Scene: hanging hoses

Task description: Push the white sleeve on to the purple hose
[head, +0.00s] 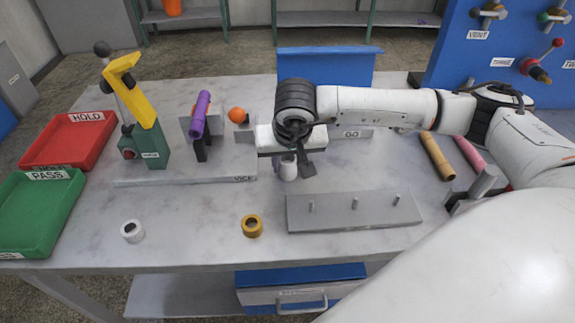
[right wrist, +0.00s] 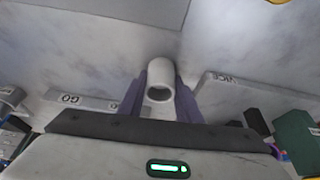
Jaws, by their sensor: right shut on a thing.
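The purple hose (head: 201,115) sits in the vice left of centre, tilted, with one end pointing up and toward me. The white sleeve (head: 288,171) is between the fingers of my right gripper (head: 291,163), above the table and to the right of the hose, apart from it. In the right wrist view the sleeve (right wrist: 160,78) shows its open end between two purplish fingers (right wrist: 160,92), which are shut on it. A second white ring (head: 132,231) lies on the table at the front left. My left gripper is not in view.
A green block with a yellow lever (head: 125,75) stands left of the hose. An ochre ring (head: 252,226) and a grey pegged plate (head: 354,212) are in front. Red (head: 68,140) and green (head: 40,208) trays lie far left. An orange ball (head: 237,115) is behind.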

